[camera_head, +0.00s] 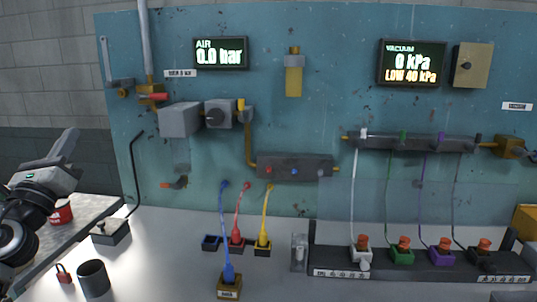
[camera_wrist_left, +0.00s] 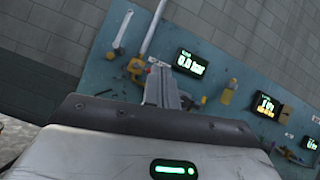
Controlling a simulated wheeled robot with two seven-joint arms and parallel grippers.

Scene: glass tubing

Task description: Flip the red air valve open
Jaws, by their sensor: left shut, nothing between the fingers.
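The red air valve lever (camera_head: 153,97) sits on a brass valve body at the foot of a grey vertical pipe, at the upper left of the blue panel. The lever points right, roughly across the pipe. The air display (camera_head: 220,53) reads 0.0 bar. My left gripper (camera_head: 70,139) is shut and empty, at the left, lower than the valve and apart from it in the head view. Its fingers show in the left wrist view (camera_wrist_left: 165,87). My right gripper is not in view.
A grey regulator box (camera_head: 180,120) is mounted right of the valve. Below stand a dark cup (camera_head: 93,278), a red padlock (camera_head: 64,274) and a small box with a black cable (camera_head: 110,232). A vacuum display (camera_head: 412,63) is at right.

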